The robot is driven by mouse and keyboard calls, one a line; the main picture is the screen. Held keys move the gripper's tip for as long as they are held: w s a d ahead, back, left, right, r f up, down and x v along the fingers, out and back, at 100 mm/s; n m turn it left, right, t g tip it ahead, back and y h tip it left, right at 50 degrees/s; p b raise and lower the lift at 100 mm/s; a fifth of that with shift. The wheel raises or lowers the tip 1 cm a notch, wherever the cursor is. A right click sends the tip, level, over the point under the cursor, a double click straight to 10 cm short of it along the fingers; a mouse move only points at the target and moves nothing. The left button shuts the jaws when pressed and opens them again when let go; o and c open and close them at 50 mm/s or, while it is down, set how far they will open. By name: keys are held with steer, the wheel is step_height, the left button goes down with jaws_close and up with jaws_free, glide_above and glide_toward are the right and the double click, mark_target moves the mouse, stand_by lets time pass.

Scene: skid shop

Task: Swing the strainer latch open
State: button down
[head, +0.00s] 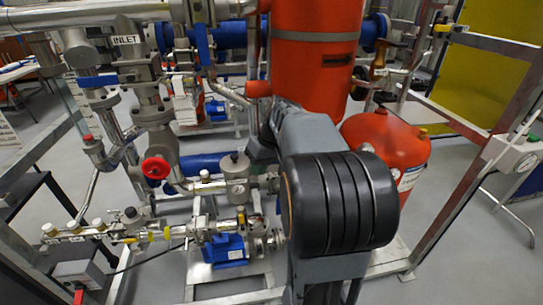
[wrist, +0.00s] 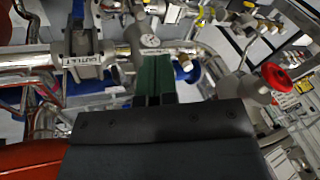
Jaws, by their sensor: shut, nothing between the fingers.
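In the wrist view my gripper (wrist: 155,60) shows as two green fingers side by side, shut and empty. In the head view my arm fills the middle and hides the gripper. A squat metal canister (head: 235,168) with a small top knob stands on the pipework left of my arm. It may be the strainer, but I cannot be sure. No latch can be made out clearly in either view.
A red tank (head: 390,145) and a large orange-red vessel (head: 318,60) stand close to my arm. A red handwheel (head: 156,167) is at left; another red wheel (wrist: 277,77) is right in the wrist view. A blue pump motor (head: 224,248) sits low. Frame rails surround the skid.

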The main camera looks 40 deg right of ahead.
steer(key=w+d+r+t+y+p, duration=0.2)
steer(key=d+t, duration=0.1)
steer(key=d, duration=1.4)
steer(key=w+a+f+p, duration=0.1)
steer(key=w+a+f, duration=0.2)
steer(key=a+f, duration=0.4)
steer(key=shift+w+a+f+n+p, duration=0.25)
steer(key=shift+a+f+n+p, duration=0.15)
steer(key=shift+a, duration=0.1)
